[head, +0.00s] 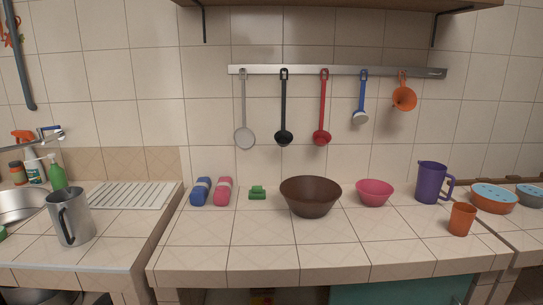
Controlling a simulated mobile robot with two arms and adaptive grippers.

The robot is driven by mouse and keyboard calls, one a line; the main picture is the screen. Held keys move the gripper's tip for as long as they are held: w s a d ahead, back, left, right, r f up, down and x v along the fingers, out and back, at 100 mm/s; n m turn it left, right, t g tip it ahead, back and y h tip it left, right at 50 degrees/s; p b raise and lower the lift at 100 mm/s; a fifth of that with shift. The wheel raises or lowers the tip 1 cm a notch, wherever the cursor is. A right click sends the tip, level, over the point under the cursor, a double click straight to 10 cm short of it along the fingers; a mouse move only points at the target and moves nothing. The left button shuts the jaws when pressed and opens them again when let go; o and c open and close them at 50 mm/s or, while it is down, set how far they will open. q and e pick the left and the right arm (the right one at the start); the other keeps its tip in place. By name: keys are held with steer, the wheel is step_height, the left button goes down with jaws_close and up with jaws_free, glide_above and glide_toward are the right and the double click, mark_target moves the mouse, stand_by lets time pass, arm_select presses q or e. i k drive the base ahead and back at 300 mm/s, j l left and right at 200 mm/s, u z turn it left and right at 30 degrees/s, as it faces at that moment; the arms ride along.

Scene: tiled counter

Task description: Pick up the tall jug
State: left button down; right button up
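Two jug-like vessels show in the head view. A grey metal jug (77,219) with a dark handle stands upright on the left counter, near its front edge. A purple jug (430,183) with a handle on its right side stands upright at the right of the middle counter. I cannot tell for sure which one is the tall jug; the grey one looks larger in the picture. Neither of my grippers is in view, and nothing touches either jug.
A brown bowl (310,198), a pink bowl (374,193) and an orange cup (461,219) stand on the middle counter (210,255). Blue (200,192) and pink rolled items (223,191) lie at its left. Utensils hang from a wall rail (340,71). The counter's front is clear.

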mark_target(68, 207)
steer(key=u, duration=1.25)
